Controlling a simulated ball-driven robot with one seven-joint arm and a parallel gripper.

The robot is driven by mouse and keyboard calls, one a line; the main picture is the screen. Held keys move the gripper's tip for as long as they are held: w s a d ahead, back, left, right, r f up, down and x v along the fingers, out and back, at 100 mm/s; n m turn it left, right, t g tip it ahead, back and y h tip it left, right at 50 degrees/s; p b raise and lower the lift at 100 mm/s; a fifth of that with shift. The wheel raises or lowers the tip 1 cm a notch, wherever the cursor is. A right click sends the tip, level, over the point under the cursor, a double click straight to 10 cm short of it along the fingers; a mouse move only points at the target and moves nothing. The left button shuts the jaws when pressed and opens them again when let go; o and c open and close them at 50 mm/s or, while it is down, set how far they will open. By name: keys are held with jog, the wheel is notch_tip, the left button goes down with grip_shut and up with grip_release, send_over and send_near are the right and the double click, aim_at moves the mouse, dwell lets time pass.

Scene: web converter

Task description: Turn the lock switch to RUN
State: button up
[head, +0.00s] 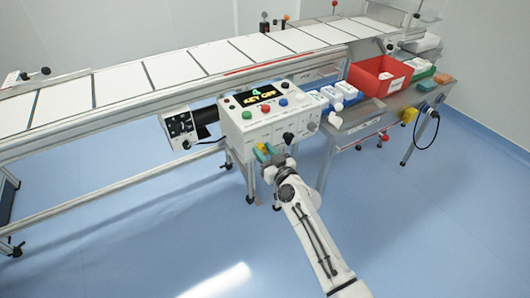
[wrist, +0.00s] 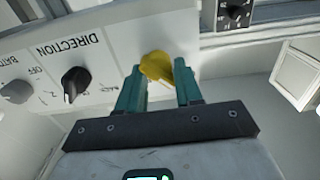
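A yellow knob (wrist: 157,66) on the pale panel shows in the wrist view. The teal fingers of my gripper (wrist: 157,78) stand on either side of it, apart from each other. I cannot tell whether both fingers press on it. No label is readable beside this knob, so I cannot confirm it is the lock switch. In the head view, my gripper (head: 265,152) is at the lower front of the white control box (head: 245,132). The display (head: 259,96) on top of the box reads "KEY OFF" with a 4 above.
A black knob (wrist: 74,82) marked DIRECTION sits left of the yellow one, with a grey knob (wrist: 15,91) beyond. Colored buttons top the box. A conveyor (head: 200,64) runs behind. A red bin (head: 380,75) stands on the right table. The floor in front is clear.

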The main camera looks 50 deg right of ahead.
jog(key=shift+f, duration=0.1)
jog(key=c, duration=0.4)
